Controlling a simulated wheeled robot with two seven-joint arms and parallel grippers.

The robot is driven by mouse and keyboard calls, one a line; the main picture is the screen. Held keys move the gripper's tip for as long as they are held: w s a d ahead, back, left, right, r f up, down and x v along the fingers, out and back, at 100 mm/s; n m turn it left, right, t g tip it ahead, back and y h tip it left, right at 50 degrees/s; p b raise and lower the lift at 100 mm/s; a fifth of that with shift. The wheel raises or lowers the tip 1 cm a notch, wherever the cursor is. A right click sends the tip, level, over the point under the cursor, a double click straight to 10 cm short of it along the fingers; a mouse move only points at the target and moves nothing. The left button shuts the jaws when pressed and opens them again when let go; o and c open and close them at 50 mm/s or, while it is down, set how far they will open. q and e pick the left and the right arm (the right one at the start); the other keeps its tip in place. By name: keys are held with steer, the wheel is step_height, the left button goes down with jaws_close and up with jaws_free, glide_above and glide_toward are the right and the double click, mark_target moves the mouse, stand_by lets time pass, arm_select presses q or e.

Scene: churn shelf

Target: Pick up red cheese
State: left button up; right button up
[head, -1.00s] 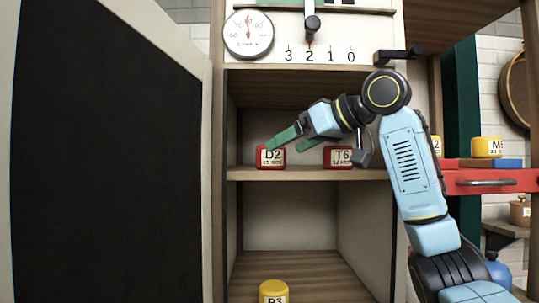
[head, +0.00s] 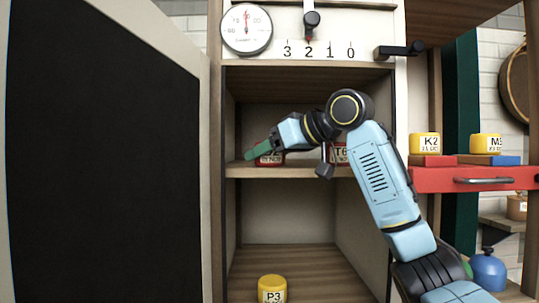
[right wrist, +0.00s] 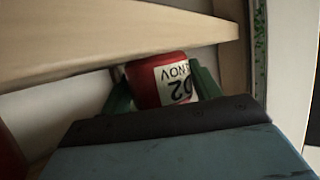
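In the right wrist view, which is upside down, the same red cheese (right wrist: 150,82) sits between the two green fingers, one on each side; I see no clear grip. A second red cheese marked T6 (head: 340,153) stands further right on that board, partly behind my arm. My left gripper is not in view.
The shelf board (head: 240,170) has a cabinet side wall close at its left. A yellow cheese marked P3 (head: 272,289) stands in the lower compartment. Yellow cheeses K2 (head: 424,143) and M5 (head: 487,143) stand over a red drawer (head: 450,179) at right. A dark panel (head: 100,150) fills the left.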

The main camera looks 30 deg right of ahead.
steer(key=c, duration=0.6)
steer(key=shift+c, duration=0.2)
steer(key=shift+r, duration=0.15)
